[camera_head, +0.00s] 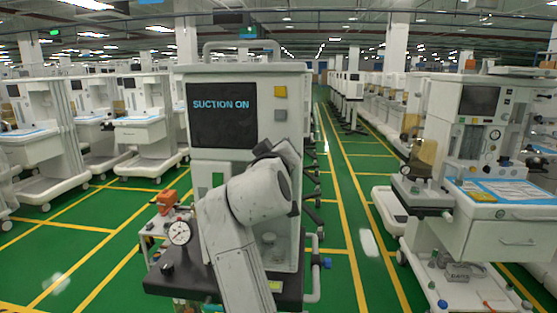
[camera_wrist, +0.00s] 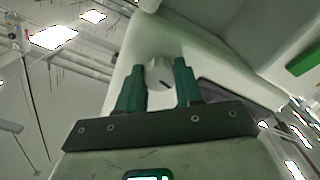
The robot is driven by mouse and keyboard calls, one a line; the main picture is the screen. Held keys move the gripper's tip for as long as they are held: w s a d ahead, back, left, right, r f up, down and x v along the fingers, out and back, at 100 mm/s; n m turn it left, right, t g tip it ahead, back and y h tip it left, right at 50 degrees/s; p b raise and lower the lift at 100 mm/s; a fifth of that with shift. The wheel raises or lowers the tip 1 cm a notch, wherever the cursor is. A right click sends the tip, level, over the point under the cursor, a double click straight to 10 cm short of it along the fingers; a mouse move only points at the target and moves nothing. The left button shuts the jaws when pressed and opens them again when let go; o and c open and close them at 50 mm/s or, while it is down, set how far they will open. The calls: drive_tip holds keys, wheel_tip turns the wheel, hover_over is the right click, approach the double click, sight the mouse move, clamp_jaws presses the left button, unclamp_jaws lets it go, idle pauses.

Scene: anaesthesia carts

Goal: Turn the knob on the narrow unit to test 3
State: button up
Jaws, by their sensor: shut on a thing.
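The narrow unit (camera_head: 240,82) stands straight ahead, a pale cabinet with a dark screen (camera_head: 222,115) that reads "SUCTION ON". My arm covers part of its front in the head view. In the wrist view the white round knob (camera_wrist: 158,77), with a dark mark on its face, sits between the two green fingers of my gripper (camera_wrist: 159,67). The gripper is shut on the knob. In the head view the knob and the fingertips are hidden behind my wrist. The test labels around the knob are not readable.
A round gauge (camera_head: 179,232) stands at the unit's lower left, above a dark shelf. Another cart (camera_head: 480,150) stands to the right. Green floor is clear between them.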

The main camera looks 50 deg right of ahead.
drive_tip(key=shift+f+m+b, duration=0.25)
drive_tip(key=shift+m+b, duration=0.55)
drive_tip(key=shift+m, duration=0.7)
drive_tip(key=o, duration=1)
drive_tip(key=shift+r, duration=0.15)
drive_tip(key=shift+o, duration=0.2)
drive_tip(key=b+v, duration=0.1)
drive_tip(key=v, duration=0.9)
drive_tip(key=shift+s+a, duration=0.3)
